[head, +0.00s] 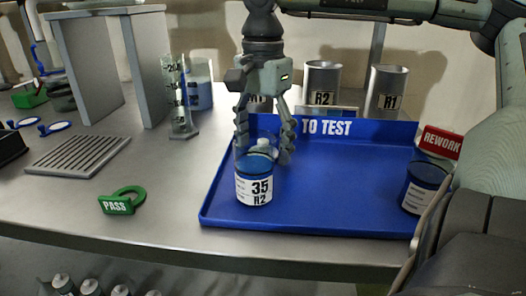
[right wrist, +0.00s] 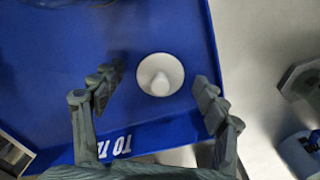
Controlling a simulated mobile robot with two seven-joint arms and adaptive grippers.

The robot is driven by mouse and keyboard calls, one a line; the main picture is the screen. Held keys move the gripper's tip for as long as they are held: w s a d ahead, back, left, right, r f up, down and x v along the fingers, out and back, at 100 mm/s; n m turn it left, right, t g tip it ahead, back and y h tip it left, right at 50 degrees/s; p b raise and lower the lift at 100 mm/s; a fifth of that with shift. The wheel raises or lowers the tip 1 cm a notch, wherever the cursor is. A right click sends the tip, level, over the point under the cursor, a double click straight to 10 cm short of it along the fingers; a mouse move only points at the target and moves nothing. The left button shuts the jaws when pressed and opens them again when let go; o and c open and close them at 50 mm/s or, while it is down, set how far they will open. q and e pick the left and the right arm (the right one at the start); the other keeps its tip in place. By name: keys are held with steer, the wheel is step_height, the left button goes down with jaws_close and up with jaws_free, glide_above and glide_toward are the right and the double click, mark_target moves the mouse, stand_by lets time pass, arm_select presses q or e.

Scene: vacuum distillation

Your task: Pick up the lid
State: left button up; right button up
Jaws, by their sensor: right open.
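The white lid (right wrist: 160,76) with a central knob lies between the fingertips of my right gripper (right wrist: 158,80) in the right wrist view. In the head view the lid (head: 264,146) shows at the top of the blue jar labelled 35 R2 (head: 254,189); I cannot tell whether it rests on the jar or stands behind it. My right gripper (head: 263,156) points down, its fingers spread to either side of the lid. It is open and empty. My left gripper is not in view.
The blue TO TEST tray (head: 320,190) holds another blue jar (head: 426,188) at right, by a red REWORK sign (head: 441,142). Metal cups R2 (head: 322,78) and R1 (head: 388,90) stand behind. A graduated cylinder (head: 180,100) is left of the tray. The tray's middle is clear.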

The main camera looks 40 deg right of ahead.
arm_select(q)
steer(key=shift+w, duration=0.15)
arm_select(e)
steer(key=shift+c, duration=1.2)
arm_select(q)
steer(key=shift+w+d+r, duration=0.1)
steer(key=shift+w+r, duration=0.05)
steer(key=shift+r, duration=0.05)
arm_select(e)
steer(key=c, duration=0.8)
steer(key=shift+r, duration=0.1)
